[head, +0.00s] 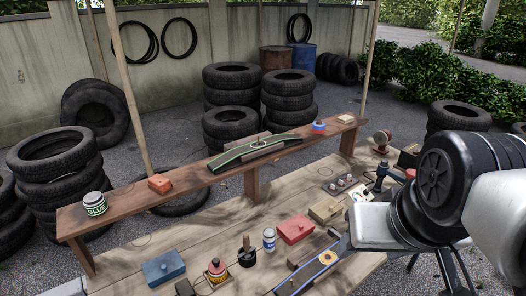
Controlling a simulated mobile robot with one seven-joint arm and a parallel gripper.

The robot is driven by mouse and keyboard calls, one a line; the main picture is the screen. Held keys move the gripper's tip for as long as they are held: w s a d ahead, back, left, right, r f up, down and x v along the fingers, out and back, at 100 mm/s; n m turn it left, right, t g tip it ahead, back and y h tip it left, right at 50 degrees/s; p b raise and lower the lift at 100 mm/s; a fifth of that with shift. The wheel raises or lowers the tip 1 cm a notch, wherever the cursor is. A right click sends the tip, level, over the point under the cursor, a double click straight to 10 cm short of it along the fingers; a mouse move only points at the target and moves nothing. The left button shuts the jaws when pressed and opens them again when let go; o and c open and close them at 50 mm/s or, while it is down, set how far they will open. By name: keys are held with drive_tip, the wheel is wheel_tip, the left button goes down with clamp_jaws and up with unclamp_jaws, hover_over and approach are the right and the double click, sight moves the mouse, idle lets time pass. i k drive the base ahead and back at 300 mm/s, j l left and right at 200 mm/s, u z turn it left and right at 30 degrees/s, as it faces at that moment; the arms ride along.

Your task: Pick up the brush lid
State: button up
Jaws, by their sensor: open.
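A dark round piece with an upright brown handle (247,252) stands on the wooden bench, near its front middle. It looks like the brush lid, but it is too small to be certain. My arm hides part of the bench's right side, and the fingertips are hard to make out.
A raised plank shelf (215,187) runs behind the bench top, holding a glue can (95,204), a red block (160,184) and a green-edged strip (255,150). A blue box (164,267), red box (296,228) and tan box (325,210) crowd the bench. Tyre stacks stand behind.

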sight(217, 266)
drive_tip(key=l+u, duration=0.1)
drive_tip(key=u, duration=1.1)
drive_tip(key=i+l, duration=0.05)
